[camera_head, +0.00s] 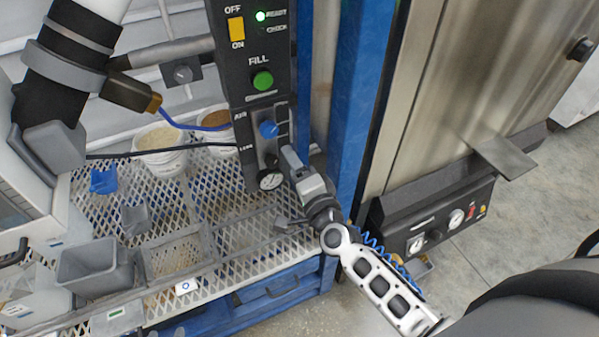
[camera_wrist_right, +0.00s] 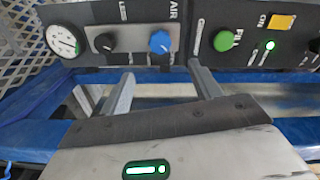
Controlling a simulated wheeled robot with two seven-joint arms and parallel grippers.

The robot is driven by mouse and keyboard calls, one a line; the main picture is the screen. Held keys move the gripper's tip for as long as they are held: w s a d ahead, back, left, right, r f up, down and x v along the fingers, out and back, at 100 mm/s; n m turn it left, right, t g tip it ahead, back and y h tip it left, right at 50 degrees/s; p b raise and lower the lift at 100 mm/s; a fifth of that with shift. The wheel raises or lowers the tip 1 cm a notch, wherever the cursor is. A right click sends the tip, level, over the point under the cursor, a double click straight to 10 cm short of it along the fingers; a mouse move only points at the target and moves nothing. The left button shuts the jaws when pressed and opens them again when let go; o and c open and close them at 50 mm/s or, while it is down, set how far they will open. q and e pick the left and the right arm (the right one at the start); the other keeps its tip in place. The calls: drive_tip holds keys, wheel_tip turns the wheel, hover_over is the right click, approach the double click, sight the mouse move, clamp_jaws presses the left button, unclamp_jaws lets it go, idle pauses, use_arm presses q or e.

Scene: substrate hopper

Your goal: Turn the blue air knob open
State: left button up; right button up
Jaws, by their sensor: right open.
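The blue air knob (camera_head: 269,129) sits on the dark control panel (camera_head: 250,104), below the green fill button. It also shows in the right wrist view (camera_wrist_right: 160,42), with a pale pointer mark on its face. My right gripper (camera_head: 291,162) is just below and right of the knob in the head view. In the right wrist view my right gripper (camera_wrist_right: 163,78) is open, its two fingers apart on either side of the knob's line. The knob lies ahead of the fingertips, and nothing is between them.
A black knob (camera_wrist_right: 104,43) and a pressure gauge (camera_wrist_right: 64,41) are beside the blue knob. The green fill button (camera_head: 262,81) and yellow switch (camera_head: 236,31) are above it. A blue post (camera_head: 357,90) stands right of the panel. Buckets (camera_head: 160,150) stand left on the mesh table.

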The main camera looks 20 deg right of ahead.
drive_tip(key=shift+s, duration=1.2)
drive_tip(key=s+a+f+n+g+y, duration=0.1)
drive_tip(key=s+f+n+g, duration=0.3)
drive_tip(key=s+n, duration=0.4)
drive_tip(key=s+a+f+n+g+y, duration=0.1)
drive_tip(key=s+a+f+n+g, duration=0.2)
drive_tip(key=s+f+n, duration=0.3)
drive_tip(key=s+n, duration=0.3)
drive_tip(key=shift+s+n+g, duration=0.25)
drive_tip(key=shift+n+g, duration=0.15)
